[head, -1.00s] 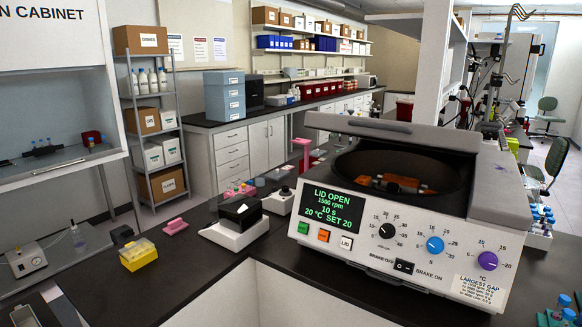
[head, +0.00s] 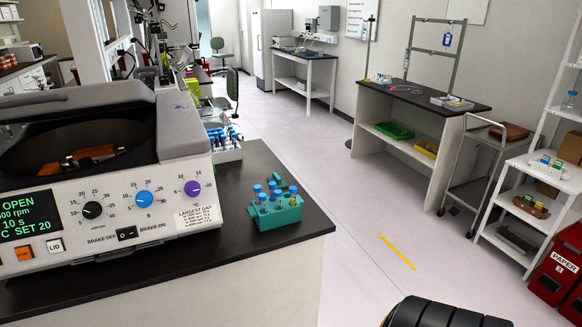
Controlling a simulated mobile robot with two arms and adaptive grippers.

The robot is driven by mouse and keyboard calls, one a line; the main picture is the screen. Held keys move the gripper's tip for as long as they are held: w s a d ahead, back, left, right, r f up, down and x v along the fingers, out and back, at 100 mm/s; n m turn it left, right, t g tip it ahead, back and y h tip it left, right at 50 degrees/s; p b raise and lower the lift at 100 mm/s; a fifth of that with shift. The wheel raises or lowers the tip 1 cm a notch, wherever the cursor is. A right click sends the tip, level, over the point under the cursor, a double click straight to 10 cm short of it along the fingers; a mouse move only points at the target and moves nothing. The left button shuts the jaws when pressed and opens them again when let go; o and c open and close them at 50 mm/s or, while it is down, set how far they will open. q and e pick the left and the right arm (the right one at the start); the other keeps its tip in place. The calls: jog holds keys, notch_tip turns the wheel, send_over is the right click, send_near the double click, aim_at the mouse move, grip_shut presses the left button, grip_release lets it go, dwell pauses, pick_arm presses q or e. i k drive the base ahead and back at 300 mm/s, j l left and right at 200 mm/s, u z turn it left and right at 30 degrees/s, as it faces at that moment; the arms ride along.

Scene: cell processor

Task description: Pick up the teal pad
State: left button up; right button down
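I cannot clearly make out a separate teal pad in the head view. A teal rack (head: 277,213) with several blue-capped tubes stands on the dark bench right of the centrifuge, near the bench corner. A small dark teal piece (head: 280,181) shows just behind the rack; I cannot tell what it is. Neither gripper's fingers are in view. A black ribbed rounded part at the bottom right edge seems to be mine.
The open-lidded centrifuge (head: 105,180) fills the left. A white rack (head: 226,148) of blue-capped tubes stands behind its right side. The dark bench (head: 303,239) ends beside the teal rack. Open floor (head: 350,240) lies to the right, then a side table (head: 430,97) and a cart (head: 470,170).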

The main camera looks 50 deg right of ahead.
aim_at(281, 184)
jog(key=z, duration=1.6)
